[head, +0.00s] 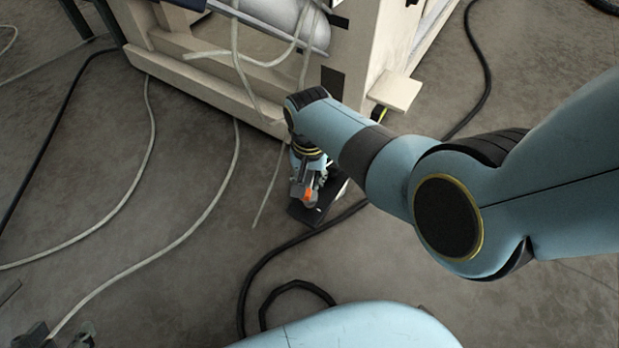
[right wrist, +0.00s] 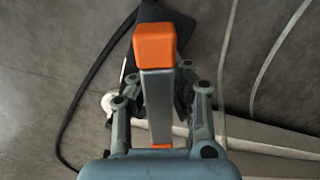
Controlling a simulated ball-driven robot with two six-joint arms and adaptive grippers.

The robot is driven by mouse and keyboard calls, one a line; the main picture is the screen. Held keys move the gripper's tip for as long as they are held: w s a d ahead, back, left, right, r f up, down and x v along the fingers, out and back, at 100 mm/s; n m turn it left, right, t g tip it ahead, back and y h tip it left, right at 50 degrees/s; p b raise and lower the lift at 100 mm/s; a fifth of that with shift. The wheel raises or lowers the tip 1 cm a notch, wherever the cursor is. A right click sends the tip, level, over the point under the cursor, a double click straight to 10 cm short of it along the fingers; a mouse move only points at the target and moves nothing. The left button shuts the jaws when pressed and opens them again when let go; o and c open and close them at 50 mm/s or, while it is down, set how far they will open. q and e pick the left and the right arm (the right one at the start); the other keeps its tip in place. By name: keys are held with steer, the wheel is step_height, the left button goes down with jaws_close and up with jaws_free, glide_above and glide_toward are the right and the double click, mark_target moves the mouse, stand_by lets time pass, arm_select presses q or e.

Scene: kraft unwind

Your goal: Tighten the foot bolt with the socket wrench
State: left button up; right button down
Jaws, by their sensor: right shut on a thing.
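The socket wrench, a grey bar with orange ends (right wrist: 156,95), stands between the fingers of my right gripper (right wrist: 160,120) in the right wrist view. That gripper is shut on it. In the head view my right gripper (head: 307,190) is low beside the machine's frame, with a bit of orange showing, above a dark foot plate (head: 303,214). The plate also shows behind the wrench in the wrist view (right wrist: 151,13). The foot bolt cannot be made out; my gripper and the wrench cover that area. My left gripper (head: 62,334) is at the bottom left, fingers apart, partly cut off.
The cream machine frame (head: 205,92) with a pale roll (head: 280,18) stands at the top. Pale cables (head: 200,222) and a black cable (head: 262,262) lie across the grey floor. The floor at lower left is mostly free.

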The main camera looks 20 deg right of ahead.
steer(key=shift+f, duration=0.85)
stand_by(1.8)
steer(key=shift+m, duration=1.1)
steer(key=shift+m, duration=1.1)
steer(key=shift+f+m, duration=0.1)
steer(key=shift+m, duration=1.1)
